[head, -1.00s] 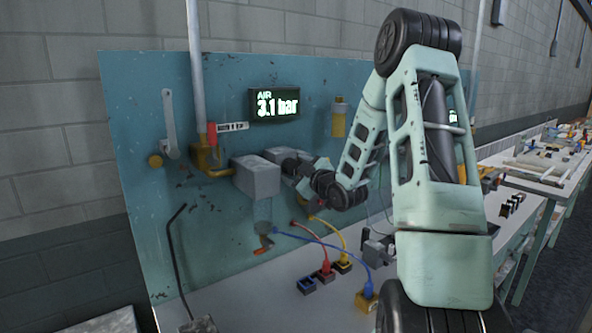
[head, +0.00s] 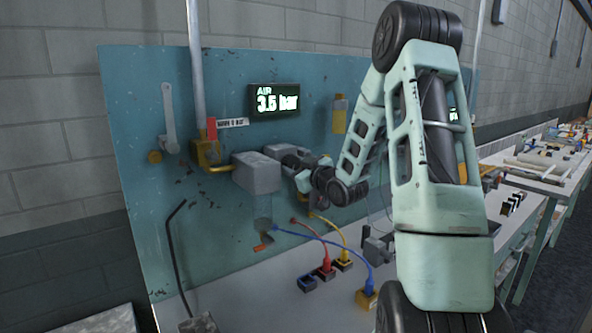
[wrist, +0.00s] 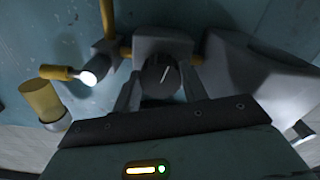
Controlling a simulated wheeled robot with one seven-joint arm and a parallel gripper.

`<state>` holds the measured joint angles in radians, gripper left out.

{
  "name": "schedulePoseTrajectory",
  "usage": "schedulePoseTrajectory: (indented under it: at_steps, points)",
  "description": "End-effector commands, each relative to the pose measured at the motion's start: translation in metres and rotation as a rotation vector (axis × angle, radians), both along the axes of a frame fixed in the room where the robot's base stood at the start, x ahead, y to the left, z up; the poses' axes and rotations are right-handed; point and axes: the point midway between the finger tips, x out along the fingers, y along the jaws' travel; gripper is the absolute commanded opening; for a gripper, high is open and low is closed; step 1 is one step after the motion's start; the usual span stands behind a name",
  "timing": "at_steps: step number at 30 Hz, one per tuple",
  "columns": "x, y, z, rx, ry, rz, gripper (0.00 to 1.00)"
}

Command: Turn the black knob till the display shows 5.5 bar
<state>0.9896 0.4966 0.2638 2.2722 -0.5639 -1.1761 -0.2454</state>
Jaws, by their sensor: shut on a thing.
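The display (head: 274,100) on the teal panel reads "AIR 3.5 bar" in the head view; the middle digit is slightly blurred. The black knob (wrist: 161,76) shows in the wrist view, round, with a pale pointer line tilted a little right of upright. My gripper (wrist: 160,92) is shut on the knob, one finger on each side. In the head view the knob is hidden behind my wrist and the grey housings.
A grey box (head: 257,173) sits left of my wrist on the panel, joined to yellow pipe fittings. Blue, red and yellow cables (head: 325,240) run below to small sockets on the bench. A yellow cylinder (head: 339,116) hangs right of the display.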

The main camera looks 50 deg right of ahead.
Motion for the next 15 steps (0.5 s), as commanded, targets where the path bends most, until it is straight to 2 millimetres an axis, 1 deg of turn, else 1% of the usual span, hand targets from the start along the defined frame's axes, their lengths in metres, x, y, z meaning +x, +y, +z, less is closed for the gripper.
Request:
schedulePoseTrajectory:
  at_steps: [15]
  points:
    - [0.0002, 0.002, -0.0006, 0.477, -0.113, 0.001, 0.2]
